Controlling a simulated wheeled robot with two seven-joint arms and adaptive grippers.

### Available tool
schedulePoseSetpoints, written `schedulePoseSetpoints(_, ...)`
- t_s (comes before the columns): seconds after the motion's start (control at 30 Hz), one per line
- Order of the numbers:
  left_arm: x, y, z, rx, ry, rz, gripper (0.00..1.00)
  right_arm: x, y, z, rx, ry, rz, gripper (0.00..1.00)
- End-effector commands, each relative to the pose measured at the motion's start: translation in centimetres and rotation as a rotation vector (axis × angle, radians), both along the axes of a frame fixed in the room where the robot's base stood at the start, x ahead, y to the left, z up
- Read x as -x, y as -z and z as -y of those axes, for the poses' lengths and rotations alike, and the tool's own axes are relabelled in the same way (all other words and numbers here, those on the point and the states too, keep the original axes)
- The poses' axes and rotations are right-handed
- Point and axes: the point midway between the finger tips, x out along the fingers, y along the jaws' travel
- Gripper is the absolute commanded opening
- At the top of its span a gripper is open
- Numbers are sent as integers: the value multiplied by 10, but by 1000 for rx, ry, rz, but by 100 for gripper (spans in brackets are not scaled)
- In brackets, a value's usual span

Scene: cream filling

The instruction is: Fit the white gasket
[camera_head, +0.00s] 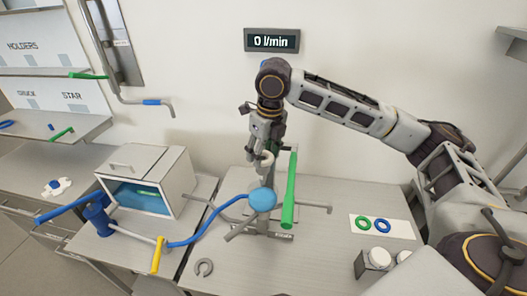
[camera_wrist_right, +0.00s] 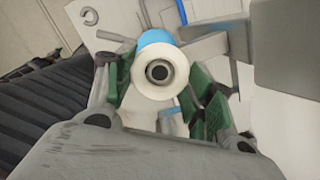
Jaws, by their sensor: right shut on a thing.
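My right gripper (camera_head: 262,156) points down over the middle of the table, near the stand with the blue round head (camera_head: 262,200). It is shut on the white gasket (camera_head: 266,162). In the right wrist view the white gasket (camera_wrist_right: 137,78) is a thick ring between the green finger pads. A grey round end with a dark hole (camera_wrist_right: 158,72) shows in the ring's middle; I cannot tell whether the ring sits around it or only lines up with it. A blue part (camera_wrist_right: 155,38) shows behind the ring. My left gripper is not in view.
A green upright bar (camera_head: 290,190) stands just right of the gripper. A blue hose (camera_head: 205,234) runs left to a pump (camera_head: 97,217) and yellow handle (camera_head: 159,255). Green (camera_head: 362,223) and blue (camera_head: 382,226) rings lie on a white card. A grey open ring (camera_head: 204,267) lies at the front.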

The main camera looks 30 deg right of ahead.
Motion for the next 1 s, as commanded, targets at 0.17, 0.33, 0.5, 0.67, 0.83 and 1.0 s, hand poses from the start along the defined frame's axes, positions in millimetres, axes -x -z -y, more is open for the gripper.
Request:
schedulePoseSetpoints(0.17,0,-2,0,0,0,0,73,0,1,0,0,0,0,36)
schedulePoseSetpoints(0.33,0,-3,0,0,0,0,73,0,2,0,0,0,0,36)
schedulePoseSetpoints(0.5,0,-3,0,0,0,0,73,0,2,0,-1,0,0,63)
schedulePoseSetpoints(0.67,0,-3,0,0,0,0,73,0,2,0,0,0,0,79)
schedulePoseSetpoints(0.83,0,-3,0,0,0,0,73,0,2,0,0,0,0,79)
schedulePoseSetpoints(1.0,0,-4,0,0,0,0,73,0,2,0,0,0,0,79)
